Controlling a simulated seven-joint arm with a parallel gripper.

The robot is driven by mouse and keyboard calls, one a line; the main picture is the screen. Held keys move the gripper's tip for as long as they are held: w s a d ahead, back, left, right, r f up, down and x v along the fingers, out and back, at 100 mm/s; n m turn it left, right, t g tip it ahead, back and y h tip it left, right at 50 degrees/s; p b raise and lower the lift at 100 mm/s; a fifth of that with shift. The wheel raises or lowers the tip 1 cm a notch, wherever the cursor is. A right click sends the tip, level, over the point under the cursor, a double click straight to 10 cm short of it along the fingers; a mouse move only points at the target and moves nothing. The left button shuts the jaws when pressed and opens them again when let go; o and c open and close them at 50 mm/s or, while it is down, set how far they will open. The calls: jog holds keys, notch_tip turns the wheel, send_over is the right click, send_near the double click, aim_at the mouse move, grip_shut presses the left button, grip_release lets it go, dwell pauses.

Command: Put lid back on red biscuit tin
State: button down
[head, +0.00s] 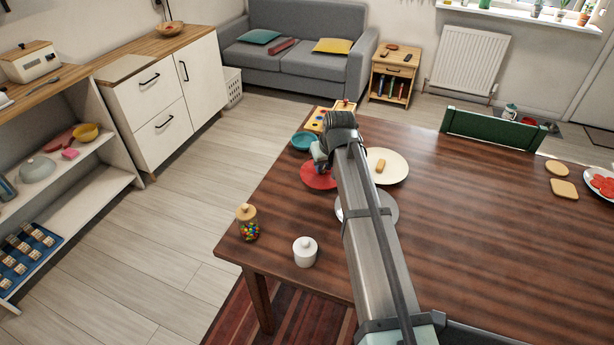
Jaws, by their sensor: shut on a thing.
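A flat red round piece (317,180), which looks like the lid of the red biscuit tin, is at the left side of the wooden table. My gripper (320,166) is over its far part, fingers pointing down, and appears shut on it. The fingertips are small and partly hidden by my own wrist. I cannot tell whether the tin's body is under the red piece or whether the piece is raised off the table.
A cream plate (398,168) with a biscuit (380,166), a grey disc (385,207) partly behind my arm, a teal bowl (302,141), a sweets jar (248,229) and a white pot (305,254) stand nearby. The table's right middle is clear.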

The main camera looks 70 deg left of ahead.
jog(key=w+a, duration=0.4)
jog(key=shift+w+a+r, duration=0.25)
jog(key=shift+a+r, duration=0.1)
jog(key=shift+a, duration=0.05)
jog(key=shift+n, duration=0.6)
jog(key=a, duration=0.2)
jog(key=w+a, duration=0.1)
jog(key=a, duration=0.1)
jog(key=shift+w+a+r, duration=0.15)
jog(key=shift+a, duration=0.15)
jog(key=shift+f, duration=3.1)
jog(key=shift+f, duration=0.2)
